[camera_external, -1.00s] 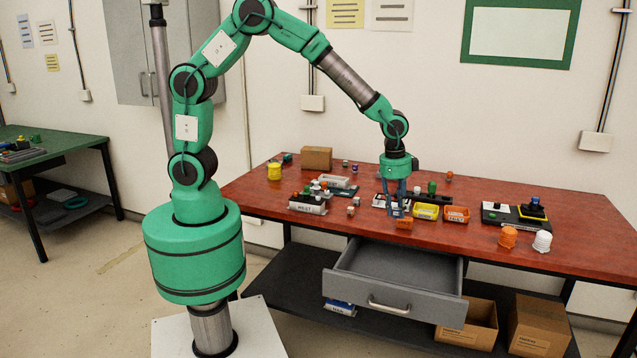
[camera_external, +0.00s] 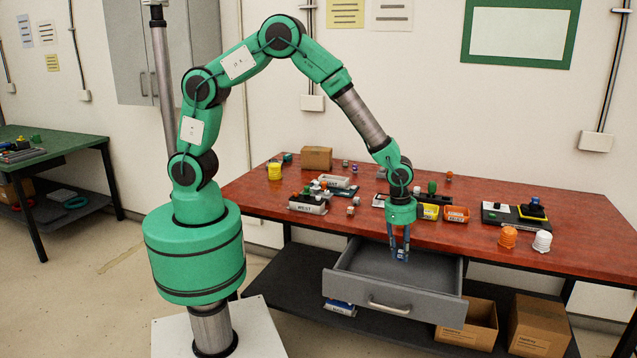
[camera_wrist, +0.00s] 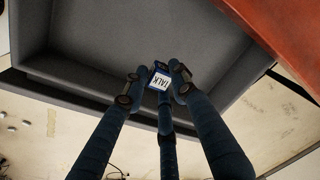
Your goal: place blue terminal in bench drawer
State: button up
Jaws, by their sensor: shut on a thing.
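The blue terminal (camera_wrist: 160,81) has a white label reading TALK and sits between my gripper's fingertips in the wrist view. My gripper (camera_external: 400,257) is shut on it, pointing down over the open drawer in the external view. The terminal is hard to tell from the blue fingers there. The grey bench drawer (camera_external: 425,304) is pulled out below the red bench top, and its visible inside looks empty. In the wrist view the drawer (camera_wrist: 65,40) spreads behind the fingers. How far the terminal is above its floor I cannot tell.
The red bench top (camera_external: 582,226) holds labelled trays, a yellow bin (camera_external: 428,212), an orange bin (camera_external: 456,214) and orange and white ribbed pieces at the right. Cardboard boxes (camera_external: 541,325) and a blue bin (camera_external: 340,308) are on the shelf below.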

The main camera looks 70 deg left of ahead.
aim_at(399, 275)
dwell(0.3)
jog(key=shift+f+b, duration=0.75)
jog(key=shift+f, duration=2.4)
jog(key=shift+f+b, duration=0.45)
jog(key=shift+f, duration=1.45)
jog(key=shift+f, duration=0.15)
jog(key=o, duration=1)
jog(key=r+p, duration=0.1)
jog(key=r, duration=0.3)
jog(key=s+r+p, duration=0.1)
jog(key=r, duration=0.3)
jog(key=r+p, duration=0.1)
jog(key=r, duration=0.3)
jog(key=shift+s+a+r, duration=0.15)
jog(key=shift+a, duration=0.15)
